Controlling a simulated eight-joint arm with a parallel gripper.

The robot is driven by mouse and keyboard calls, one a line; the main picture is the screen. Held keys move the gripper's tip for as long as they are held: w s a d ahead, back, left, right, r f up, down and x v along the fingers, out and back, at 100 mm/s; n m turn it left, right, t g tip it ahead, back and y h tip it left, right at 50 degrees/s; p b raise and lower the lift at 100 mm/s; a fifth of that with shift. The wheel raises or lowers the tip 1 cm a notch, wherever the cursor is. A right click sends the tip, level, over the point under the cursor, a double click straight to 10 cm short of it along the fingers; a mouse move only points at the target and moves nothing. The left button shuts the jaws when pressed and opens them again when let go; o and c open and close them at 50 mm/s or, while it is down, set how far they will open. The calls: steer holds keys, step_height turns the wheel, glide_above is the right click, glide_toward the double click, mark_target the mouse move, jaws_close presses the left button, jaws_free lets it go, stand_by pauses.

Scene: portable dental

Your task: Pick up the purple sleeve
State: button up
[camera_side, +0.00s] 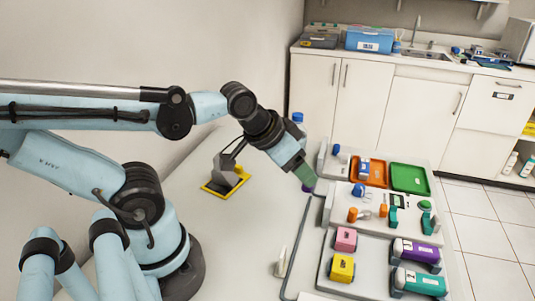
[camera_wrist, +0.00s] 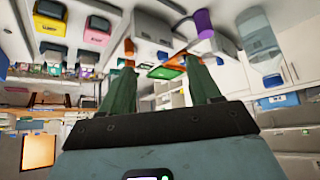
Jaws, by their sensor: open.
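A small purple sleeve (camera_side: 306,188) shows in the side view just below my gripper's tip and is mostly hidden by it. What looks like the same sleeve, a plain purple cylinder (camera_wrist: 203,24), is at the upper right of the wrist view, beyond the fingers and to the right of the gap between them. My gripper (camera_side: 304,174) points down and to the right, close above the sleeve in the side view. In the wrist view my gripper (camera_wrist: 157,62) has its two green fingers apart with nothing held between them. I cannot tell whether a finger touches the sleeve.
A purple device (camera_side: 417,253) and a teal device (camera_side: 420,283) lie at the lower right. Pink (camera_side: 346,239) and yellow (camera_side: 342,267) boxes stand left of them. Orange (camera_side: 372,173) and green (camera_side: 410,178) trays sit at the back. A black-and-yellow stand (camera_side: 226,177) is on the left.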

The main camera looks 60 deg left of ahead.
steer(key=w+a+g, duration=0.2)
steer(key=w+a, duration=0.1)
steer(key=w+a+f+g, duration=0.1)
steer(key=w+a+g, duration=0.1)
steer(key=w+a, duration=0.1)
steer(key=w+a+f+g, duration=0.1)
steer(key=w+a+g, duration=0.1)
steer(key=w+g, duration=0.1)
steer(key=shift+w+a, duration=0.4)
steer(key=shift+w, duration=0.35)
step_height(320, 180, down, 11)
steer(key=shift+f, duration=0.2)
stand_by(0.3)
steer(key=shift+c, duration=0.4)
steer(key=c, duration=1)
